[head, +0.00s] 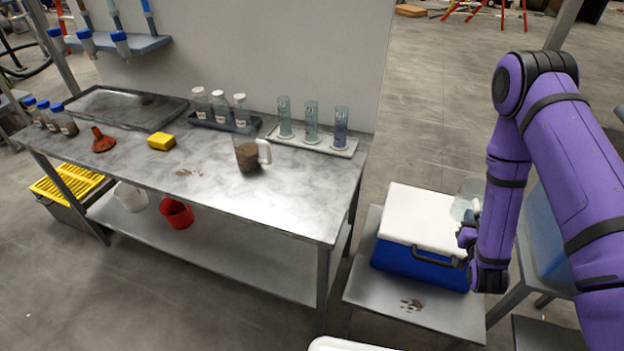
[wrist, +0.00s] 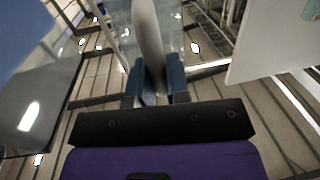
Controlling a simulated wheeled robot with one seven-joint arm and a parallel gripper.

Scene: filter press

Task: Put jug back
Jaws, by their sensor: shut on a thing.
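My gripper (head: 468,234) is at the right of the picture, beside the blue cooler. It is shut on the pale handle (wrist: 148,40) of a clear jug. The clear jug (head: 466,198) shows in the head view just left of my forearm, at the right end of the cooler's lid; it looks empty. Whether it touches anything below cannot be told. In the wrist view the two fingers (wrist: 156,88) close on the handle, with the clear jug body (wrist: 176,22) beyond. Another jug (head: 247,153), with brown contents and a white handle, stands on the workbench.
The cooler (head: 415,245), white-lidded, sits on a low grey stand (head: 365,290). The metal workbench (head: 290,205) holds a tray of clear cylinders (head: 312,138), bottles (head: 220,105), a yellow sponge (head: 160,142) and a red funnel (head: 102,140). Its right front area is clear.

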